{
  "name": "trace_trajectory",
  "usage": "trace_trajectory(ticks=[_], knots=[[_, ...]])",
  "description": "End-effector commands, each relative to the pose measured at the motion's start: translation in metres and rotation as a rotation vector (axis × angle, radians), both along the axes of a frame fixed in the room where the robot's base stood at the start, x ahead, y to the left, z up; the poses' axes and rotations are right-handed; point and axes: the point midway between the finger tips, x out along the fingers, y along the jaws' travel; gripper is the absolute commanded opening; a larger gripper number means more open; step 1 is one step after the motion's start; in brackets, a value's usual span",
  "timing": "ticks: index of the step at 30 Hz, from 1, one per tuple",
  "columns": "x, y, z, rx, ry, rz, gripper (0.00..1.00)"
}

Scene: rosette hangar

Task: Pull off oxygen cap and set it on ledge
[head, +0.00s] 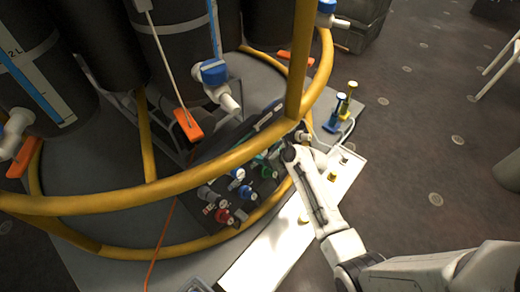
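My gripper (294,153) is at the end of the pale arm, at the right end of the dark instrument block (205,172) low in the rosette. Its fingers are small and partly hidden, so I cannot see whether they are open or shut. Small coloured fittings sit along the block: red (223,216), white-and-blue (237,177) and green (262,157). I cannot tell which of these is the oxygen cap. A pale ledge (262,262) runs diagonally in front of the block, under my arm. Small yellowish pieces (332,176) stand on its far part.
A yellow tubular frame (140,199) loops around the block, with an upright bar (300,70) just behind my gripper. Dark bottles (170,50) stand at upper left. Blue and yellow-topped items (338,105) stand at the right. The dark floor (430,120) is mostly clear.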

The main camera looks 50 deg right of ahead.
Motion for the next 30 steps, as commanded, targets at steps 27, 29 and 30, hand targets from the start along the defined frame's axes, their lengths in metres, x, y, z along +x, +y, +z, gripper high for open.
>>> trace_trajectory(ticks=[27,29,30], knots=[[-0.0001,-0.0001,-0.0003,0.000,0.000,0.000,0.08],[-0.0002,-0.0001,-0.0003,0.000,0.000,0.000,0.02],[-0.0002,-0.0001,-0.0003,0.000,0.000,0.000,0.00]])
